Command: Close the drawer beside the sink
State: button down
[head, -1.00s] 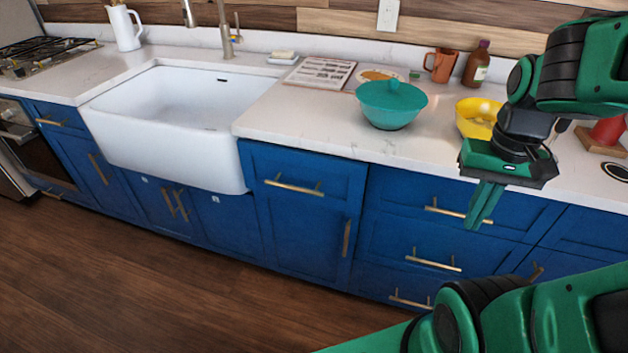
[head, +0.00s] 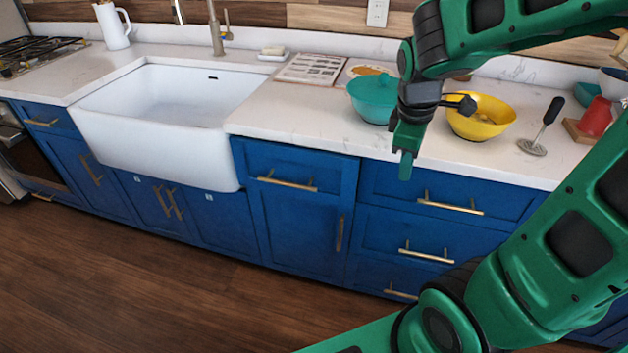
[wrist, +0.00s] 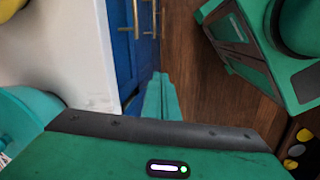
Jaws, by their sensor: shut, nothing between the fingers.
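The blue drawer (head: 296,170) just right of the white sink (head: 160,125) has a horizontal brass handle. Its front looks wider than the door below and seems to stand slightly out from it; how far is hard to tell. My gripper (head: 405,172) points down, shut and empty, to the right of this drawer and in front of the counter edge by the neighbouring drawer stack. The drawer and gripper look apart. In the wrist view the shut fingers (wrist: 160,95) point past blue fronts (wrist: 128,55) with brass handles; which front is which cannot be told there.
A masher (head: 540,128) and a red cup (head: 597,117) are farther right. The wooden floor (head: 150,280) before the cabinets is clear.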

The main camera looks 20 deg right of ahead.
jog(key=w+a+f+n+t, duration=0.1)
jog(key=w+a+f+n, duration=0.2)
jog(key=w+a+n, duration=0.45)
jog(key=n+t, duration=0.2)
jog(key=n, duration=1)
send_near(316, 179)
jog(key=shift+n+h, duration=0.25)
jog(key=shift+h, duration=0.15)
jog(key=f, duration=0.5)
jog(key=w+f, duration=0.1)
jog(key=f, duration=0.1)
jog(key=shift+d+f, duration=0.2)
jog(key=shift+d, duration=0.05)
